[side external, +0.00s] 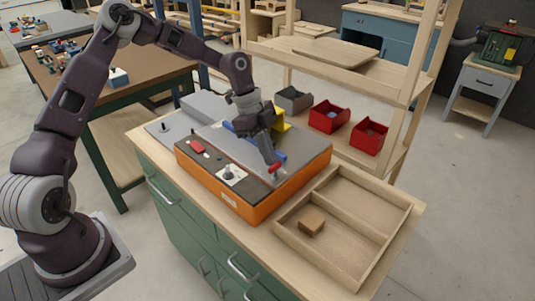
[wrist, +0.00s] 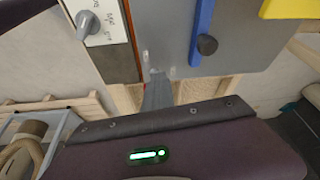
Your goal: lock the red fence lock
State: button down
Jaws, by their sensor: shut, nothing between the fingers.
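The red fence lock (side external: 274,168) is a small red handle at the front right edge of the orange-sided machine (side external: 240,208) in the side view. My gripper (side external: 271,158) points down with its fingertips right at the red lock; whether they touch it I cannot tell. My gripper is shut with nothing held. In the wrist view its narrow fingers (wrist: 157,82) lie over the edge of the grey machine top (wrist: 165,35), and the red lock is not clearly seen, likely hidden by the gripper. The blue fence (wrist: 202,30) has a dark knob (wrist: 207,45).
The dark panel holds a red switch (side external: 197,146) and a grey selector knob (side external: 229,173). A yellow part (side external: 281,120) stands behind my gripper. A wooden tray (side external: 375,240) with a small wooden block (side external: 311,221) lies at the right. Red bins (side external: 329,117) sit on the shelf behind.

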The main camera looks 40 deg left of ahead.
aim_at(259, 167)
jog(key=shift+s+d, duration=0.35)
jog(key=shift+d, duration=0.4)
jog(key=shift+a, duration=0.35)
jog(key=a, duration=0.4)
jog(key=shift+w, duration=0.25)
jog(key=v, duration=1)
jog(key=shift+w+a, duration=0.45)
